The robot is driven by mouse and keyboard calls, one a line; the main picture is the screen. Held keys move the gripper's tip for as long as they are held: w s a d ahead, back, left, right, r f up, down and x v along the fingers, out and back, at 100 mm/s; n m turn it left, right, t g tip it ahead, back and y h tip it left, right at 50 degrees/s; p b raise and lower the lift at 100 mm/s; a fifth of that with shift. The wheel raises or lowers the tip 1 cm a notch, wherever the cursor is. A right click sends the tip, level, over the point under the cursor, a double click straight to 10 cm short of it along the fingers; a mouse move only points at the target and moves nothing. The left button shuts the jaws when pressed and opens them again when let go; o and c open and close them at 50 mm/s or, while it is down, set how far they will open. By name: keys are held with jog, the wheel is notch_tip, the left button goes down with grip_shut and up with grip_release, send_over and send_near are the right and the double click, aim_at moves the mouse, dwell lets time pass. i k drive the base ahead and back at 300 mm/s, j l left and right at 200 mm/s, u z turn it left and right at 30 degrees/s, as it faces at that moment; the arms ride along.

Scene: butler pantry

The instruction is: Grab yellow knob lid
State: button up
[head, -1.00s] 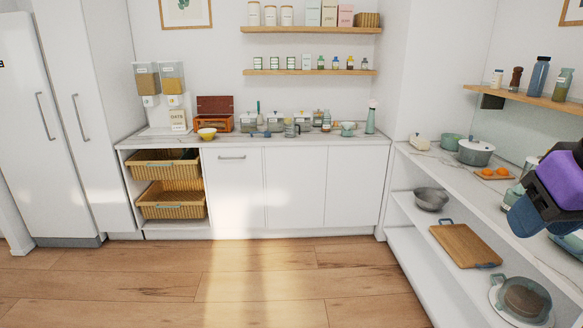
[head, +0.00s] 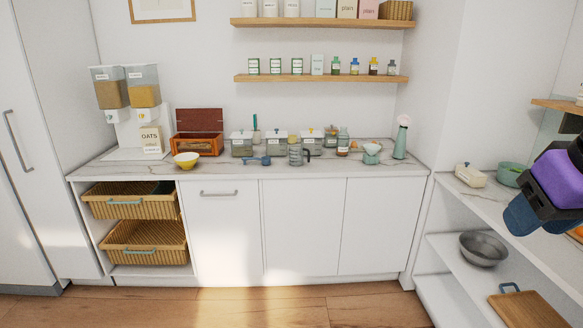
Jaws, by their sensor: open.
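Several glass canisters with pale lids stand in a row along the back counter, among them a left canister (head: 242,146), a middle canister (head: 277,146) and a right canister (head: 311,141). The lid (head: 312,132) of the right one seems to carry a small yellowish knob, but it is too small to be sure. My gripper (head: 521,215) is at the right edge, purple and dark with blue fingers. It is open and empty, far from the canisters, in front of the right-hand shelves.
On the counter (head: 225,172) are a yellow bowl (head: 186,160), a wooden box (head: 197,146), a blue scoop (head: 256,161), a glass jug (head: 296,156) and a bottle (head: 343,144). A right-side shelf holds a grey bowl (head: 483,249). The floor (head: 265,308) ahead is clear.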

aim_at(311, 132)
jog(key=i+j, duration=0.15)
jog(key=i, duration=1.7)
jog(key=i+j, duration=0.1)
jog(key=i, duration=1.75)
jog(key=j+u, duration=0.05)
jog(key=j, duration=0.05)
